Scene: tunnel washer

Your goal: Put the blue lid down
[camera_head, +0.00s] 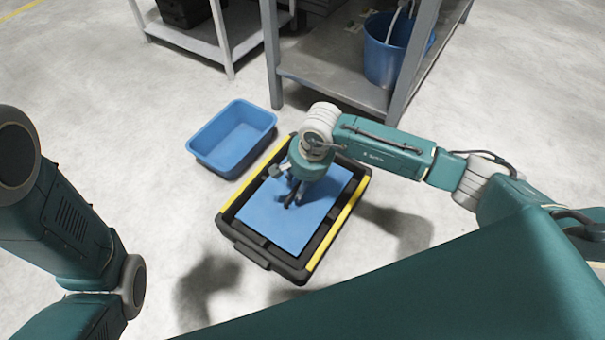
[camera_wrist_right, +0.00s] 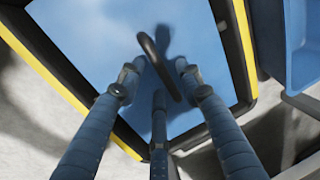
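The blue lid (camera_head: 302,222) is a flat rectangle with a dark curved handle (camera_wrist_right: 152,52). It lies over the black crate with yellow side edges (camera_head: 334,235), within its rim; I cannot tell how deep it sits. My right gripper (camera_head: 293,197) points down at the lid's middle. In the right wrist view, the fingers of my right gripper (camera_wrist_right: 158,72) are spread apart around the handle, with gaps visible between fingers and handle. The lid also fills the top of that view (camera_wrist_right: 90,30). My left arm shows at the left, but its gripper is out of view.
An empty blue tub (camera_head: 233,140) stands on the floor just beyond the crate to the left. A grey metal shelf (camera_head: 335,75) holding a blue bucket (camera_head: 385,55) and a white shelf (camera_head: 205,38) stand behind. The floor to the left is clear.

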